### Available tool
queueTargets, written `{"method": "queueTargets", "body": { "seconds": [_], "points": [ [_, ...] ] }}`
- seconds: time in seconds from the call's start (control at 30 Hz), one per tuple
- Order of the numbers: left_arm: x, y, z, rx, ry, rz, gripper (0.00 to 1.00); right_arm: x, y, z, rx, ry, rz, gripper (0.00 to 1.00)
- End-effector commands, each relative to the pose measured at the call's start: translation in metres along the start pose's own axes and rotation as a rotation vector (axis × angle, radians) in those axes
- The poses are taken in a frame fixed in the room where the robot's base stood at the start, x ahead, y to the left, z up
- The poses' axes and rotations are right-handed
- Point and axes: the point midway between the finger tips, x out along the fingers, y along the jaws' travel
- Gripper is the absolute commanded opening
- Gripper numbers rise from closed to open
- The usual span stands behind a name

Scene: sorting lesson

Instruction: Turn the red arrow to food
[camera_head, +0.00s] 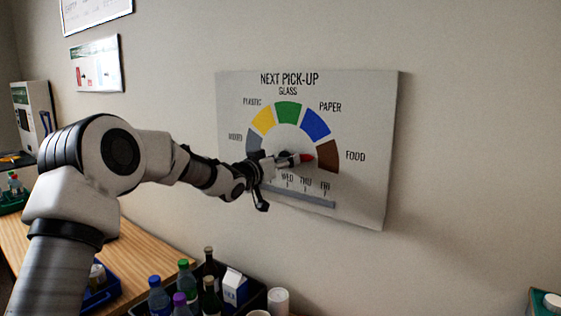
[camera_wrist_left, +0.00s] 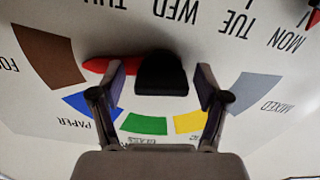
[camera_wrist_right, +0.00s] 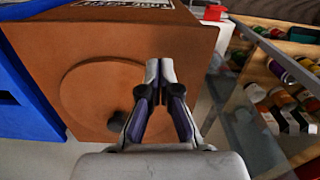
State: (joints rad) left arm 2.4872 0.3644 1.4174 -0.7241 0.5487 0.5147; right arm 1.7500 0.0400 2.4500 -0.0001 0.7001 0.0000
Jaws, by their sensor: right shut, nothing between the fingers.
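The red arrow (camera_head: 302,158) is on the white wall board (camera_head: 380,120) and points right at the brown FOOD segment (camera_head: 328,156). In the left wrist view the red arrow (camera_wrist_left: 100,65) extends leftwards towards the brown segment (camera_wrist_left: 50,57), from beside a black knob (camera_wrist_left: 162,75). My left gripper (camera_head: 262,180) is at the dial. In its wrist view my left gripper (camera_wrist_left: 160,80) is open, one finger on each side of the knob, with visible gaps. Its left finger overlaps part of the arrow. My right gripper (camera_wrist_right: 160,68) is shut and empty, seen only in its own wrist view.
A wooden table (camera_head: 150,250) below holds a dark crate of bottles (camera_head: 262,297). In the right wrist view a brown box front (camera_wrist_right: 90,40) stands before my right gripper, with a blue container (camera_wrist_right: 25,100) at left and shelved items at right.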

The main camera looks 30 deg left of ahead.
Motion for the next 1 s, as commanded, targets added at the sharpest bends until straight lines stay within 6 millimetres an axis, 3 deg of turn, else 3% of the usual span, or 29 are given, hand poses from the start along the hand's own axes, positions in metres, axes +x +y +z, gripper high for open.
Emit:
{"method": "queueTargets", "body": {
  "seconds": [0.27,0.37,0.7,0.83,1.0],
  "points": [
    [-0.006,-0.001,0.001,-0.002,-0.002,-0.001,0.75,0.000,0.000,0.000,0.000,0.000,0.000,0.00],
    [-0.021,-0.001,0.001,-0.006,-0.003,-0.002,0.75,0.000,0.000,0.000,0.000,0.000,0.000,0.00],
    [-0.102,0.000,0.001,-0.006,-0.001,0.000,0.75,0.000,0.000,0.000,0.000,0.000,0.000,0.00],
    [-0.115,0.001,0.002,-0.002,-0.003,0.001,0.75,0.000,0.000,0.000,0.000,0.000,0.000,0.00],
    [-0.116,0.001,0.002,0.000,-0.004,0.001,0.75,0.000,0.000,0.000,0.000,0.000,0.000,0.00]
  ]
}}
